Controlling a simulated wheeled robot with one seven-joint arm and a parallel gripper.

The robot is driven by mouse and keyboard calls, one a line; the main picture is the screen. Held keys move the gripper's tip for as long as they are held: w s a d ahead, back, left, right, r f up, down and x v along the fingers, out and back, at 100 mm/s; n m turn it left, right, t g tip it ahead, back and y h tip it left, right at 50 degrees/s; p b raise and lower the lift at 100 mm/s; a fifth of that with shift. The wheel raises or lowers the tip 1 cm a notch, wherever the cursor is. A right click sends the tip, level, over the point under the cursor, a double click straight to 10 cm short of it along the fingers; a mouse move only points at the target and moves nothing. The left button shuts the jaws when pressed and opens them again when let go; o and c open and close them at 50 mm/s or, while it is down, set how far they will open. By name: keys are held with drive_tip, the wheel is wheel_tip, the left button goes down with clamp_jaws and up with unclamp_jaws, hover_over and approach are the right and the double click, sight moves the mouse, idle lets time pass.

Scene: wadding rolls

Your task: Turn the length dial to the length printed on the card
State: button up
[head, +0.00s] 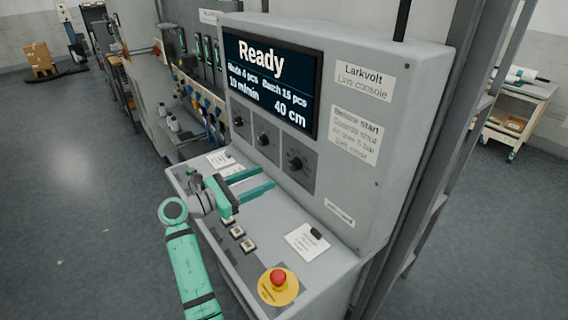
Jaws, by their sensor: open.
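The grey Larkvolt line console has a row of three dark dials: a left dial (238,121), a middle dial (263,139) and a right dial (295,163). Their labels are too small to read, so I cannot tell which sets length. The screen (272,80) reads "Ready", with "40 cm" at lower right and "10 m/min" at lower left. A white card (303,246) with a dark clip lies on the sloped desk; its print is unreadable. My gripper (266,178) is open and empty above the desk, its two green fingers pointing toward the panel below the dials, apart from them.
A red emergency button (278,279) on a yellow base stands at the desk's front. Several square push buttons (237,232) lie below my gripper. Another paper (220,159) lies at the desk's far left. A grey post (440,150) rises right of the console.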

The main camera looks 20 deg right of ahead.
sight(291, 166)
drive_tip(key=x, duration=1)
drive_tip(key=shift+d, duration=0.1)
drive_tip(key=c, duration=1)
